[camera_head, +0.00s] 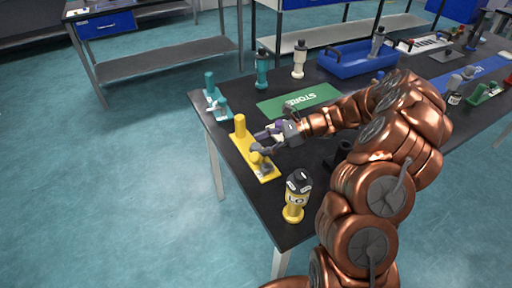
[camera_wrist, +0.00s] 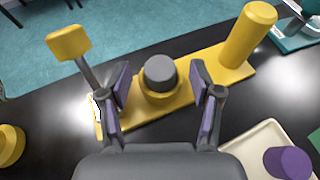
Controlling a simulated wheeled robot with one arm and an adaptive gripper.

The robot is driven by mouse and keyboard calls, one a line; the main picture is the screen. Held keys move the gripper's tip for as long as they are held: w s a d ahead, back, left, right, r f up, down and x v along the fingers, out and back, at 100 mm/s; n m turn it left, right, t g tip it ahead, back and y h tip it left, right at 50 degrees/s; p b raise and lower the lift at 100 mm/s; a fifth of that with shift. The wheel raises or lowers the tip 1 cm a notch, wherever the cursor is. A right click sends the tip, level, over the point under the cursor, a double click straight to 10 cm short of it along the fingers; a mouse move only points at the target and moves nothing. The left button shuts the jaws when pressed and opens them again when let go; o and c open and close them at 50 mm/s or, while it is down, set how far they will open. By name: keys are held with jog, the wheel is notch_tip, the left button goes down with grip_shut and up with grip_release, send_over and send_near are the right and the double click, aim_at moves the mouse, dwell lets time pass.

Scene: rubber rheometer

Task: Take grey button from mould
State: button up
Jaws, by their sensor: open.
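The yellow mould (camera_wrist: 205,72) lies on the black table, with a tall yellow post at one end and a yellow-ended lever beside the other. It also shows in the head view (camera_head: 238,141). The grey button (camera_wrist: 160,72) sits upright in the mould's round yellow cup. In the head view I cannot make out the button clearly behind my gripper. My gripper (camera_wrist: 160,88) is open, with its purple-padded fingers on either side of the button and a visible gap on both sides. In the head view my gripper (camera_head: 266,142) is over the mould.
A cream tray (camera_wrist: 250,140) with a purple cylinder (camera_wrist: 288,163) lies close to the right finger. A yellow-and-black device (camera_head: 294,197) stands near the front table corner. A teal mould (camera_head: 214,98) and green STORE mat (camera_head: 298,100) lie beyond. A blue tote (camera_head: 350,62) is farther back.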

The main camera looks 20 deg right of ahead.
jog(key=shift+a+f, duration=0.2)
jog(key=shift+a, duration=0.35)
jog(key=c, duration=1.1)
